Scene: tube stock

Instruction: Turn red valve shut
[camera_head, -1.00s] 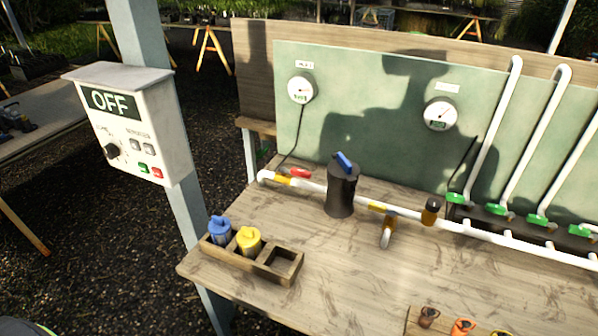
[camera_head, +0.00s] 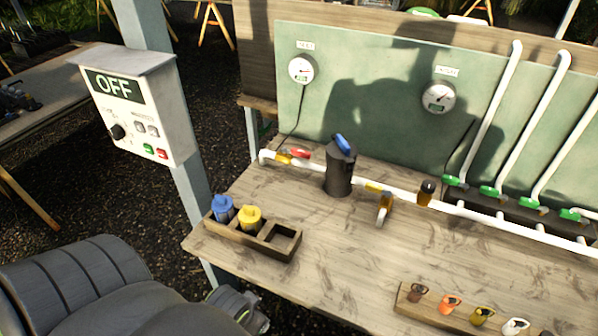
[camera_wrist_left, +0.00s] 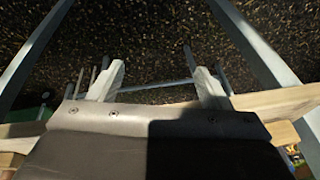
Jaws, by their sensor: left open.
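The red valve handle (camera_head: 301,153) sits on the white pipe (camera_head: 350,183) at the back left of the bench, just left of the black filter housing (camera_head: 340,168). It lies nearly along the pipe, tilted slightly. My left arm comes in at the lower left of the head view, in front of and below the bench edge, well away from the valve. In the left wrist view my left gripper (camera_wrist_left: 157,85) is open, with nothing between its fingers and gravel behind them. My right gripper is not in view.
A control box (camera_head: 135,108) reading OFF hangs on a post at left. A wooden holder (camera_head: 222,238) with blue and yellow cartridges stands at the bench's left edge. Several green valves line the right side.

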